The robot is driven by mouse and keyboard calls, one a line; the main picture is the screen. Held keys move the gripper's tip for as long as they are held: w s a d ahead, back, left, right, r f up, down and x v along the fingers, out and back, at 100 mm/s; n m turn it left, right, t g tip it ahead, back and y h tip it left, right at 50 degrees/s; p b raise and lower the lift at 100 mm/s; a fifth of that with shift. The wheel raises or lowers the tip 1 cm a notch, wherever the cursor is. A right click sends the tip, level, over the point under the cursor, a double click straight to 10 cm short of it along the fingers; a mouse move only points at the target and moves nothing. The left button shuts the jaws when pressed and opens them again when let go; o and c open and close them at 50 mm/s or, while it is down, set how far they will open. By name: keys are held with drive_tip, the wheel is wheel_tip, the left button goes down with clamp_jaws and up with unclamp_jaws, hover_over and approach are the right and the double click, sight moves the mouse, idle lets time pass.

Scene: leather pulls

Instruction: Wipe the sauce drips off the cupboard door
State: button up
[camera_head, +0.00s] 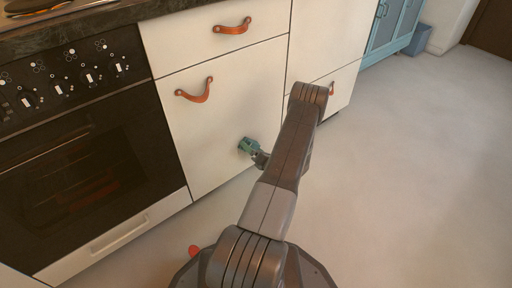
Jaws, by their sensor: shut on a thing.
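The white cupboard door (212,125) stands below a drawer, with a curved brown leather pull (195,90) near its upper left. My gripper (253,149) is low at the door's right part, shut on a small green sponge or cloth (245,145). The green thing is at or very near the door face; I cannot tell whether it touches. I make out no sauce drips on the visible door. My gripper and arm hide part of its lower right.
An oven (85,170) with knobs stands left of the door. A drawer with a leather pull (232,27) is above. More white fronts (325,40) are to the right. A small red object (193,250) shows beside my base. The floor (420,170) at right is clear.

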sight(257, 138)
drive_tip(key=shift+s+a, duration=0.75)
drive_tip(key=shift+a, duration=0.3)
drive_tip(key=shift+s+a, duration=0.7)
drive_tip(key=shift+a, duration=0.35)
drive_tip(key=shift+s+a, duration=0.1)
drive_tip(key=shift+r, duration=0.3)
drive_tip(key=shift+w+d, duration=1.05)
drive_tip(key=shift+d, duration=0.4)
drive_tip(key=shift+w+d, duration=1)
drive_tip(key=shift+d, duration=0.5)
drive_tip(key=shift+w+d, duration=1.05)
drive_tip(key=shift+d, duration=0.4)
drive_tip(key=shift+w+a, duration=0.1)
